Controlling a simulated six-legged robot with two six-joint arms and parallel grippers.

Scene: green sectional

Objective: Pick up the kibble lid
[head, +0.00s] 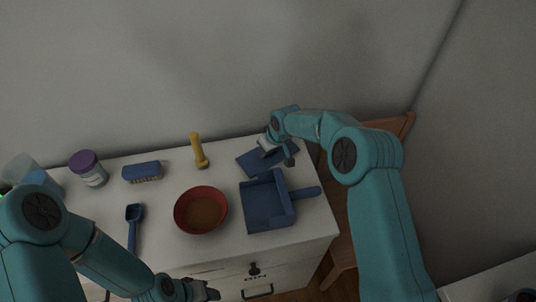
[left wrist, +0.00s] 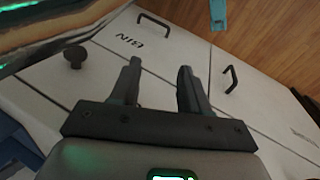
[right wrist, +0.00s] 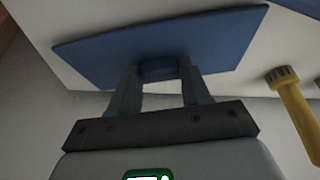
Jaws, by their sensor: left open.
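The kibble lid, a flat blue square plate with a small blue handle, shows at the back right of the white cabinet top in the head view (head: 250,164). It fills much of the right wrist view (right wrist: 90,45). My right gripper (right wrist: 160,70) is at the lid, its two fingers on either side of the handle. I cannot tell whether the fingers press on it. In the head view the right gripper (head: 284,155) hides part of the lid. My left gripper (left wrist: 158,72) is open and empty, low in front of the cabinet drawers, away from the lid.
On the cabinet top (head: 165,225) stand a blue dustpan (head: 265,207), a red bowl (head: 201,211), a yellow tool (head: 199,152), a blue brush (head: 142,171), a purple-lidded jar (head: 88,169) and a blue scoop (head: 133,226). A wooden chair (head: 395,124) is at the right. The wall is close behind.

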